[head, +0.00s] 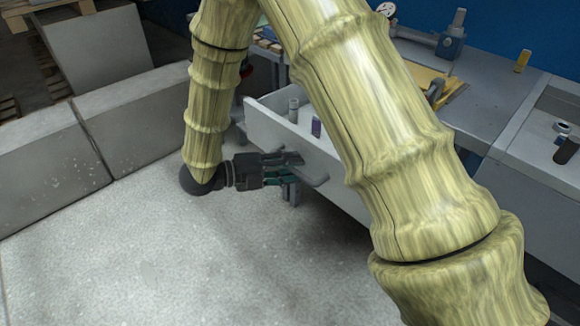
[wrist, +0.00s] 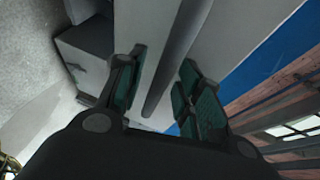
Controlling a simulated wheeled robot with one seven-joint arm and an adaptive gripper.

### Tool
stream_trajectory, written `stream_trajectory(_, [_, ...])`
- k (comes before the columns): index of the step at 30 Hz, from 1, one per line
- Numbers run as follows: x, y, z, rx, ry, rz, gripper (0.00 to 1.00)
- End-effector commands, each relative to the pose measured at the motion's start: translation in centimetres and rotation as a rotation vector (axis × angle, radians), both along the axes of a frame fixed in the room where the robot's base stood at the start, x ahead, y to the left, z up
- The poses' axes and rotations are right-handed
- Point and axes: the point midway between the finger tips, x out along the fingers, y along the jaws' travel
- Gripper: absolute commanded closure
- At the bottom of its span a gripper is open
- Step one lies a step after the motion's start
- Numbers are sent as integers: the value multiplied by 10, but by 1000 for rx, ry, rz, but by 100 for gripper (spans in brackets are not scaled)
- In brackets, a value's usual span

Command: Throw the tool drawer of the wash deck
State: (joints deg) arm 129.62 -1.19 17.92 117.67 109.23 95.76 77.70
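The tool drawer (head: 268,124) of the wash deck stands pulled out, its inside showing from above, with a grey cylinder (head: 293,108) and a purple block (head: 316,127) in it. My gripper (head: 290,168) is at the bar handle (head: 314,176) on the drawer's front. In the wrist view, the grey handle bar (wrist: 178,55) runs between my two green-padded fingers (wrist: 160,92). The fingers are apart, with a gap to the bar on both sides. My arm hides the drawer's right part and much of the deck.
Grey concrete blocks (head: 130,120) line the left. The deck top (head: 490,115) holds a gauge (head: 386,9), a yellow piece (head: 522,61) and small dark parts (head: 566,149). The pale floor (head: 150,255) in front of the drawer is clear.

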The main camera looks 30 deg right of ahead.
Motion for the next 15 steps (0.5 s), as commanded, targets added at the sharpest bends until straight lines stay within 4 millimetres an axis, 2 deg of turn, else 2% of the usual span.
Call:
stream_trajectory(8, [2, 9, 2, -1, 0, 1, 65])
stream_trajectory(15, [7, 47, 9, -1, -1, 3, 65])
